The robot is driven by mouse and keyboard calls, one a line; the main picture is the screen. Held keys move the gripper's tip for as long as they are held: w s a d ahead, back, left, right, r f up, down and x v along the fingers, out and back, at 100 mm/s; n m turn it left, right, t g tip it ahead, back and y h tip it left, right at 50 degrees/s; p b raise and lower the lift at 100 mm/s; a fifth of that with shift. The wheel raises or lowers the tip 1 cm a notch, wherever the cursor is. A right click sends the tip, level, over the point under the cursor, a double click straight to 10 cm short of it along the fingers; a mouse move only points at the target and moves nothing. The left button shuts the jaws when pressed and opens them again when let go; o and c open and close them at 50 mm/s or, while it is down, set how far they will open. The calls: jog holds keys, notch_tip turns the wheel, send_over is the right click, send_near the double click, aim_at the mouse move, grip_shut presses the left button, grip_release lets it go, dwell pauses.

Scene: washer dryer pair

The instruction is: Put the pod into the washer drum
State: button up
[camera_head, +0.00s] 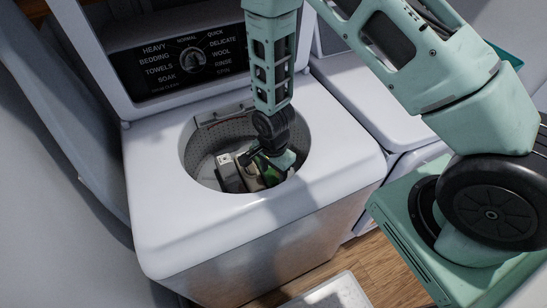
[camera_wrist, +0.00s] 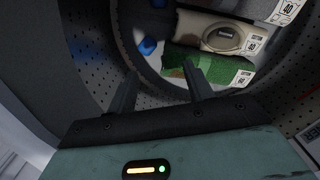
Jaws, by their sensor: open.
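A small blue pod (camera_wrist: 148,47) lies inside the washer drum, beyond and slightly left of my fingertips in the wrist view. My gripper (camera_wrist: 160,70) is open, with nothing between its fingers. In the head view my arm reaches down through the top opening of the white washer (camera_head: 160,225), and the gripper end is low inside the perforated drum (camera_head: 205,140). The pod is apart from my fingers. I cannot make it out in the head view.
Folded cloths with care tags lie in the drum: a green one (camera_wrist: 215,68) and a beige one (camera_wrist: 205,30). A bit of another blue thing shows at the wrist view's top edge. The washer lid is raised beside the control panel (camera_head: 190,60). A second white machine (camera_head: 350,105) stands to the right.

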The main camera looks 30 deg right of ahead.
jog(key=s+a+r+n, duration=0.2)
jog(key=s+r+n, duration=0.15)
jog(key=r, duration=0.35)
jog(key=s+a+r+n+y+b, duration=0.1)
jog(key=s+a+r+n, duration=0.1)
jog(key=r+n, duration=0.35)
jog(key=s+a+r+n, duration=0.2)
jog(key=a+r, duration=0.1)
jog(key=r, duration=0.6)
jog(key=s+r+n, duration=0.8)
jog(key=s+n, duration=0.2)
jog(key=shift+s+d, duration=0.3)
jog(key=shift+s, duration=0.05)
